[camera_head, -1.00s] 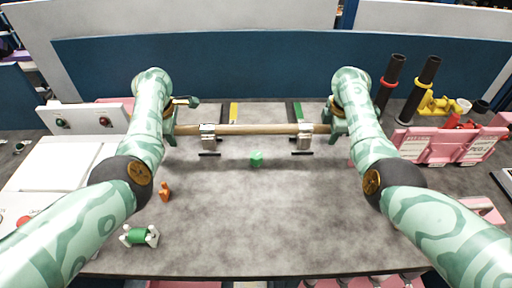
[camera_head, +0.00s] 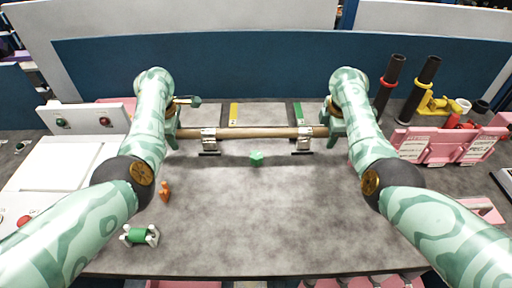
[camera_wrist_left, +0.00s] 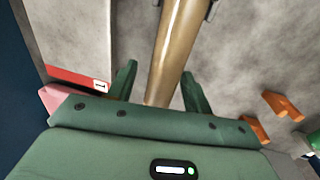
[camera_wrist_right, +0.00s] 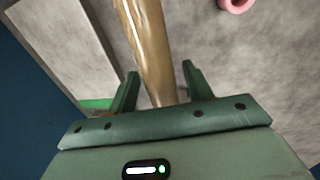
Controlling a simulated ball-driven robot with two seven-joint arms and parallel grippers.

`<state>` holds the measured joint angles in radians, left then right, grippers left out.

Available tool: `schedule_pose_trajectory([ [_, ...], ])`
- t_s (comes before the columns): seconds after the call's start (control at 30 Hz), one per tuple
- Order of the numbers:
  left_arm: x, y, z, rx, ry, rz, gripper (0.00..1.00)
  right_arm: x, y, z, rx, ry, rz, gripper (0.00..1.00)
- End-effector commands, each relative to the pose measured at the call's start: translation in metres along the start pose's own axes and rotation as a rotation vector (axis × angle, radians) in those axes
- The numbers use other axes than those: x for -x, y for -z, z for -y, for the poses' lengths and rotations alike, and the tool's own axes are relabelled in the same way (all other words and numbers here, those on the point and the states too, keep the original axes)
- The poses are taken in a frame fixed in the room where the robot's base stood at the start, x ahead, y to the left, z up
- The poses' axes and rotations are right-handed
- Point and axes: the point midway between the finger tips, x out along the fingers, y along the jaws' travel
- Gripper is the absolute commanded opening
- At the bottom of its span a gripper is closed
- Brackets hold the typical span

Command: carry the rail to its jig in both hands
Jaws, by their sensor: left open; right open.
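The rail (camera_head: 255,132) is a long brown bar lying level, left to right, across the back of the table. It lies at two metal brackets of the jig, a left bracket (camera_head: 209,145) and a right bracket (camera_head: 304,143), and appears to rest in them. My left gripper (camera_head: 176,131) is at the rail's left end, and in the left wrist view its open fingers (camera_wrist_left: 158,75) stand on either side of the rail, with gaps. My right gripper (camera_head: 333,129) is at the right end, its open fingers (camera_wrist_right: 158,80) likewise astride the rail.
An orange piece (camera_head: 165,191) and a green-and-white part (camera_head: 140,235) lie at the left. Pink bins (camera_head: 440,146) and dark upright tubes (camera_head: 420,88) stand at the right. The table's front middle is clear.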

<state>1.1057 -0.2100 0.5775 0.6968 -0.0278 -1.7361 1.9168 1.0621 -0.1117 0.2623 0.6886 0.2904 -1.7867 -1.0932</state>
Motion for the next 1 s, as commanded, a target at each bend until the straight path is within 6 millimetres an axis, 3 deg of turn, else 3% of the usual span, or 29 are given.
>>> schedule_pose_trajectory([
  [0.53,0.104,-0.001,-0.001,0.000,-0.003,0.003,0.51,0.000,-0.001,0.000,-0.001,0.000,0.001,0.51],
  [0.77,0.117,-0.001,0.000,0.000,0.001,0.002,0.51,0.012,0.000,-0.001,0.000,-0.003,-0.001,0.51],
  [1.0,0.117,-0.001,-0.001,0.000,0.001,0.001,0.51,0.066,0.000,-0.001,-0.001,-0.005,-0.001,0.51],
])
